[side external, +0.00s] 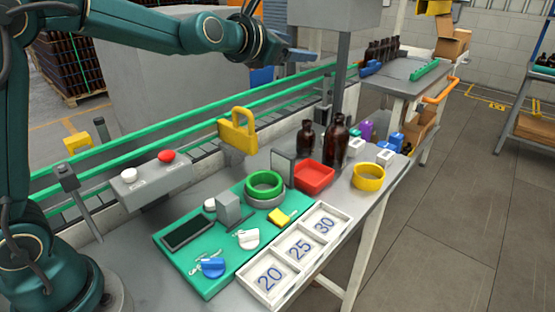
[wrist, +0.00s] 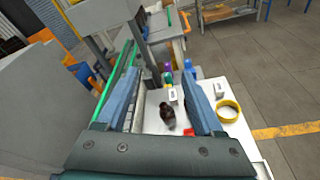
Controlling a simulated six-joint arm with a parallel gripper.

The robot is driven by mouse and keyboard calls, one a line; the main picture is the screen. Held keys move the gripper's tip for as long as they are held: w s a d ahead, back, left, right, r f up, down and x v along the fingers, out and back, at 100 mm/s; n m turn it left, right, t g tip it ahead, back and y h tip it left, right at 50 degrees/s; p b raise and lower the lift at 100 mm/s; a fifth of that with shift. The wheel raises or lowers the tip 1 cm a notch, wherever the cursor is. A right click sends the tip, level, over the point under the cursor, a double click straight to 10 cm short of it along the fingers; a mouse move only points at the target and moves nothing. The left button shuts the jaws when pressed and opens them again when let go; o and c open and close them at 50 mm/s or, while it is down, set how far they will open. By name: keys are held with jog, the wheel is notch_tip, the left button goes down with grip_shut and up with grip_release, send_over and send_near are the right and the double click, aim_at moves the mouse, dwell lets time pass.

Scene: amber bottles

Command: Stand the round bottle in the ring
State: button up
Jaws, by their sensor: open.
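Amber bottles stand close together on the bench in the side view, a smaller one (side external: 306,140) on the left and larger ones (side external: 336,142) beside it. I cannot tell for certain which is the round bottle. In the wrist view the dark bottles (wrist: 167,115) show between my fingers, partly merged. A yellow ring (side external: 368,177) lies empty at the bench's right edge; it also shows in the wrist view (wrist: 229,111). A green ring (side external: 265,183) sits on a grey ring on the green mat. My gripper (side external: 312,56) is open and empty, high above and behind the bottles.
A red tray (side external: 314,177) stands in front of the bottles, with a grey upright plate (side external: 283,165) to its left. White and blue blocks (side external: 384,157) lie to the right. A grey post (side external: 341,85) rises behind. A white numbered tray (side external: 297,252) lies in front.

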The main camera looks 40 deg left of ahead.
jog(key=w+a+f+n+y, duration=0.2)
jog(key=w+a+f+n, duration=0.1)
jog(key=w+f+n, duration=0.4)
jog(key=g, duration=0.2)
send_near(307, 121)
jog(key=w, duration=0.2)
jog(key=shift+m, duration=0.4)
jog(key=shift+a+f+x, duration=0.1)
jog(key=shift+f+x, duration=0.05)
jog(key=shift+x, duration=1.3)
jog(key=shift+a+f+x, duration=0.15)
jog(key=shift+f+x, duration=0.05)
jog(key=shift+x, duration=1.25)
jog(key=shift+s, duration=0.2)
grip_shut()
